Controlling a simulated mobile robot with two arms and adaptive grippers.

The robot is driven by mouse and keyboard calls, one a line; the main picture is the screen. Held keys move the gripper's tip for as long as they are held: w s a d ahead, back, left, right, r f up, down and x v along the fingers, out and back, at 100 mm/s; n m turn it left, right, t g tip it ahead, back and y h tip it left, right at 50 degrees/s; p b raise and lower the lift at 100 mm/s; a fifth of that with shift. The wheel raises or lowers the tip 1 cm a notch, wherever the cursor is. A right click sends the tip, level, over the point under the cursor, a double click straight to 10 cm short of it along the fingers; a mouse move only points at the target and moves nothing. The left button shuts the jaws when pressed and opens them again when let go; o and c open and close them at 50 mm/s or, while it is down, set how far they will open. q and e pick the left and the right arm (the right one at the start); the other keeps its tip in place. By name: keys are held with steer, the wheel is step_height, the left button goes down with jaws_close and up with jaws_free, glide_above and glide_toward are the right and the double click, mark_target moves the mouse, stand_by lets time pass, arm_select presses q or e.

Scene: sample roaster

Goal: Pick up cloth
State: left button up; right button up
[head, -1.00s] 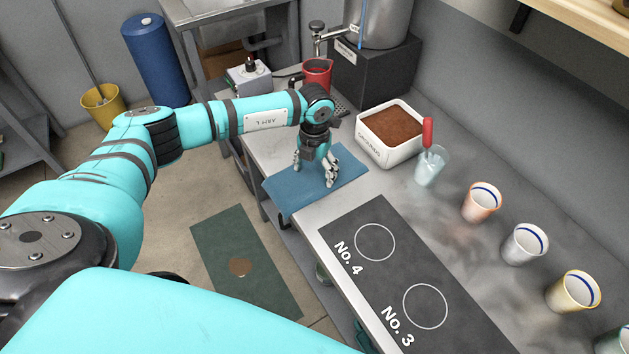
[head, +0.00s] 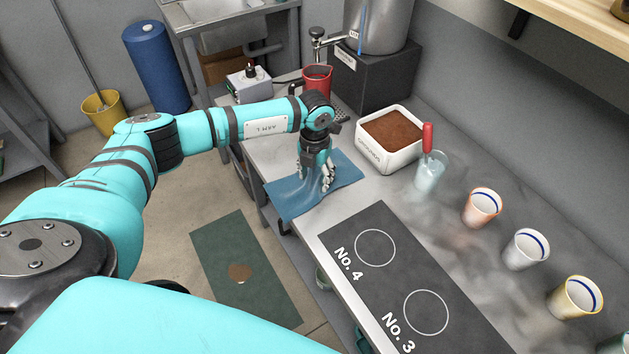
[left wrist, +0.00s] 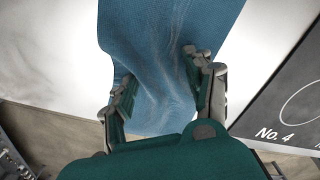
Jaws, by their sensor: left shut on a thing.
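The blue cloth (head: 293,200) lies on the metal counter, with folds bunched up around my left gripper. My left gripper (head: 323,186) points down onto the middle of the cloth and is shut on it. In the left wrist view, the cloth (left wrist: 160,50) rises in a ridge between the two fingers of the gripper (left wrist: 160,85). My right gripper is not in view.
A white grounds bin (head: 388,157) stands behind and right of the cloth. A glass with a red-handled tool (head: 430,170) and several cups line the back. A dark mat (head: 385,285) marked No. 4 and No. 3 lies to the right. A red jug (head: 317,79) stands behind.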

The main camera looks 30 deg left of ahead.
arm_select(q)
steer(key=shift+s+a+f, duration=0.1)
steer(key=shift+s+f, duration=0.15)
steer(key=shift+f, duration=0.1)
jaws_close()
stand_by(0.3)
step_height(320, 180, up, 12)
steer(key=p, duration=0.8)
steer(key=shift+w+r, duration=0.2)
steer(key=shift+w, duration=0.05)
